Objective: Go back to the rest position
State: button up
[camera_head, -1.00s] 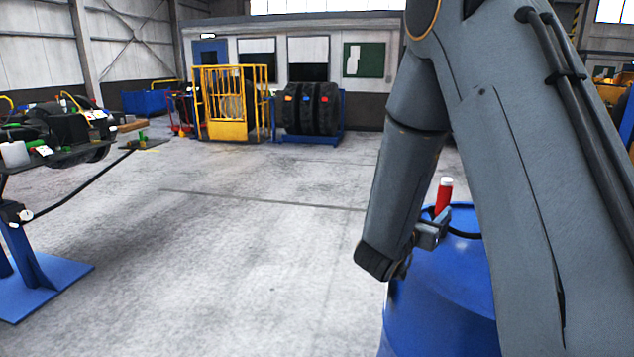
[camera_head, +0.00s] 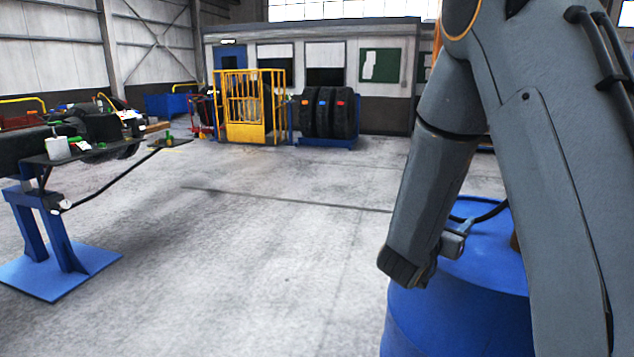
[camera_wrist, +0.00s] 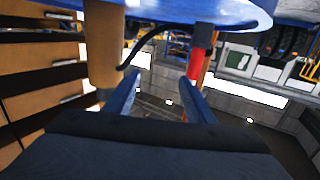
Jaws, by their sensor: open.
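My gripper (camera_wrist: 162,78) is open in the wrist view, its two fingers apart with nothing between them. The wrist view is inverted, with the blue drum (camera_wrist: 200,12) along its top edge. A red cylinder (camera_wrist: 196,66) hangs down from the drum's edge in that picture, just beyond the right finger. A tan cylinder (camera_wrist: 104,45) stands beyond the left finger. In the head view my arm hangs bent over the blue drum (camera_head: 455,320) at the lower right. My fingers and the red cylinder are hidden there.
A blue-legged stand (camera_head: 60,265) with a black top is at the left. A yellow cage (camera_head: 248,118) and a rack of black tyres (camera_head: 328,113) stand at the back before a low building. The grey floor (camera_head: 260,230) between is clear.

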jog(key=s+a+f+n+g+y, duration=0.2)
jog(key=s+a+f+n+y, duration=0.1)
jog(key=a+y, duration=0.25)
jog(key=s+a+f+n+g+y, duration=0.1)
jog(key=s+a+f+n+y, duration=0.3)
jog(key=a, duration=0.3)
jog(key=s+f+n+g+y, duration=0.1)
jog(key=s+g, duration=0.3)
jog(key=s, duration=0.6)
jog(key=s+a+f+n+g+y, duration=0.1)
jog(key=s+f+g, duration=0.2)
jog(key=s, duration=0.7)
jog(key=shift+s+a+g+y, duration=0.15)
jog(key=shift+a+g+y, duration=0.15)
jog(key=shift+g, duration=0.6)
